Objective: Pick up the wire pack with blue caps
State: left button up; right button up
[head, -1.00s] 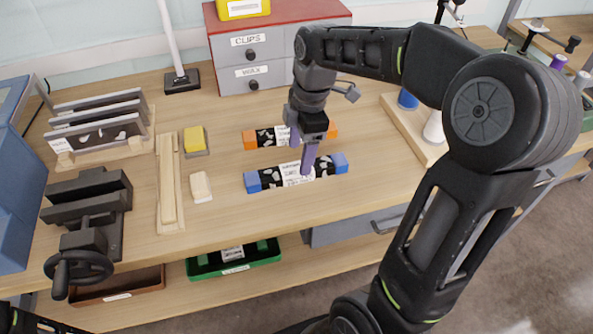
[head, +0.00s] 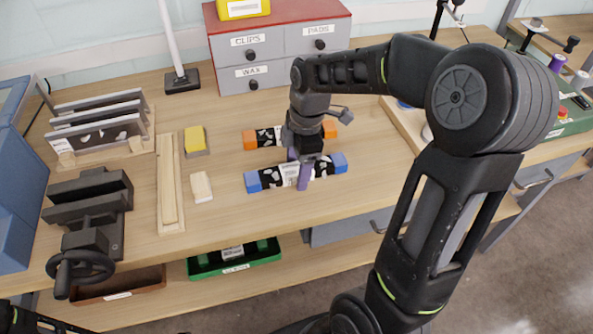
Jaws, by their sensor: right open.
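The wire pack with blue caps (head: 270,178) lies on the bench in the head view, a black patterned bar with a white label and a blue cap at each end. My right gripper (head: 298,172) is open and low over its middle, with the purple fingers on either side of the pack. The near finger covers part of the label. Whether the fingers touch the pack cannot be told. A similar pack with orange caps (head: 265,137) lies just behind, partly hidden by my right gripper. My left gripper is not in view.
A drawer cabinet (head: 272,76) stands behind. A black vise (head: 90,215), wooden strips (head: 170,185), a yellow block (head: 195,139) and a pale block (head: 201,187) are to the left. A spool board (head: 402,122) is to the right. The bench front is clear.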

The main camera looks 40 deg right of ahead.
jog(key=shift+c, duration=0.6)
grip_shut()
dwell(0.4)
